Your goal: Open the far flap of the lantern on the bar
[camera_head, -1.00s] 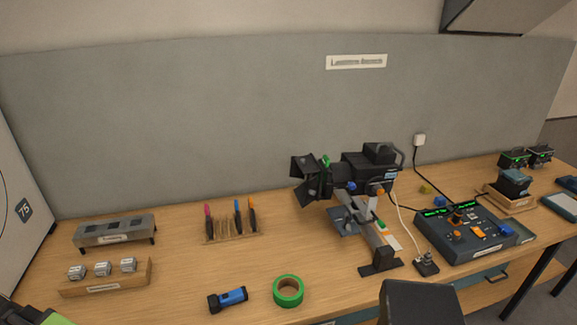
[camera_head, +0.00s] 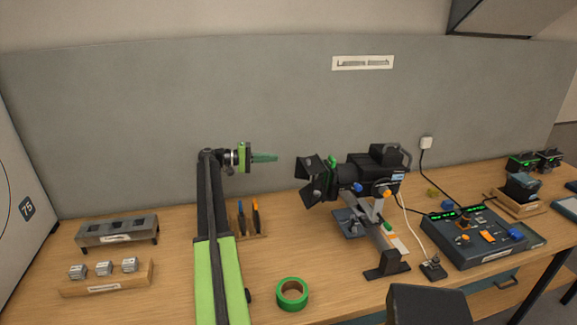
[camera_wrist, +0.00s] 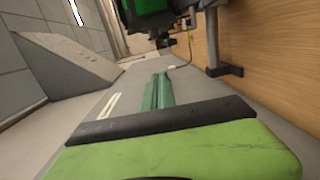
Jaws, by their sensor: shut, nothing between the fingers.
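The black lantern (camera_head: 375,173) is mounted on the bar (camera_head: 378,235) above the bench. Its black flaps (camera_head: 313,180) are at its left end, and a green tab (camera_head: 332,163) shows near the upper one. I cannot clearly tell which flap is the far one or how far each is open. My gripper (camera_head: 270,157) is shut and empty, pointing right toward the flaps, with a gap between. In the wrist view, my green fingers (camera_wrist: 157,90) are together, and dark lantern parts with a green patch (camera_wrist: 146,5) show at the top edge.
A green tape roll (camera_head: 292,294) lies at the bench front. A pen rack (camera_head: 250,236) stands partly behind my arm. A fader desk (camera_head: 480,240) and a cable are right of the lantern. A grey panel (camera_head: 200,110) runs behind the bench.

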